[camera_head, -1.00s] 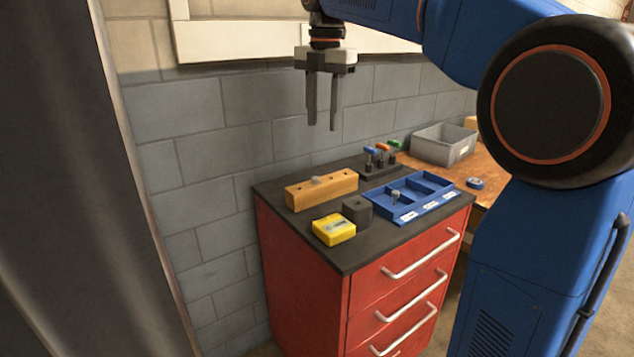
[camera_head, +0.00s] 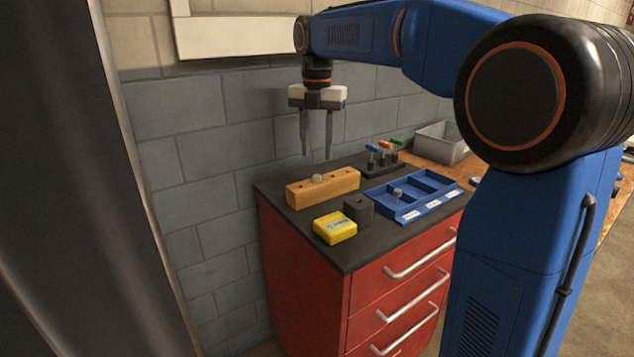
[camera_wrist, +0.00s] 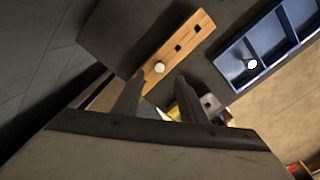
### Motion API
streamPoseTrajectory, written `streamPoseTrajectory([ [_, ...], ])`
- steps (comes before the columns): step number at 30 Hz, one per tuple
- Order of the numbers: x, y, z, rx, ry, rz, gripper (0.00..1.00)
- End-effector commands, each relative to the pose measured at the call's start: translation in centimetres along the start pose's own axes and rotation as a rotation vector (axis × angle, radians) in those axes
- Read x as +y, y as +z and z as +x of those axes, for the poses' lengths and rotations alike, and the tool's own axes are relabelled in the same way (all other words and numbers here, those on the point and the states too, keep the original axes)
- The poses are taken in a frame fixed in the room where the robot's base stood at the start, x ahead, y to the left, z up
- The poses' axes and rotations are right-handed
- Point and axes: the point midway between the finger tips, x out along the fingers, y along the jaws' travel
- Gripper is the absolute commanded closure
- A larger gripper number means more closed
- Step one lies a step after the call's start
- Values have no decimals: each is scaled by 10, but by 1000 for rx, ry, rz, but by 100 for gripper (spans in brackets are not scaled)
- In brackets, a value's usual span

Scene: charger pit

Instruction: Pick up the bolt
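A bolt with a round grey head (camera_head: 317,178) stands in the wooden block (camera_head: 338,187) on top of the red cabinet; its pale head also shows in the wrist view (camera_wrist: 159,67). A second bolt-like piece (camera_head: 397,193) is in the blue compartment tray (camera_head: 436,202), in its left compartment; it shows in the wrist view too (camera_wrist: 251,64). My gripper (camera_head: 317,157) points down above the wooden block, its fingers apart with nothing between them. In the wrist view the fingers (camera_wrist: 158,100) are spread below the bolt head. The bolt's shank is hidden in the block.
A yellow box (camera_head: 335,227) and a dark grey block (camera_head: 358,208) stand at the cabinet's front. A dark rack (camera_head: 382,164) with coloured-handled tools is at the back. A grey bin (camera_head: 440,143) sits on the wooden bench. The wall is close behind.

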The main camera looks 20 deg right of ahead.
Motion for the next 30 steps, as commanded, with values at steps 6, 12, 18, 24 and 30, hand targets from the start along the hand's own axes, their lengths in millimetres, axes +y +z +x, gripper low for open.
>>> streamPoseTrajectory([
  [6,0,0,16,0,0,0,62],
  [12,0,1,36,2,-2,0,62],
  [18,1,1,60,1,-1,0,62],
  [24,1,2,68,0,0,0,62],
  [30,1,2,68,0,0,0,74],
])
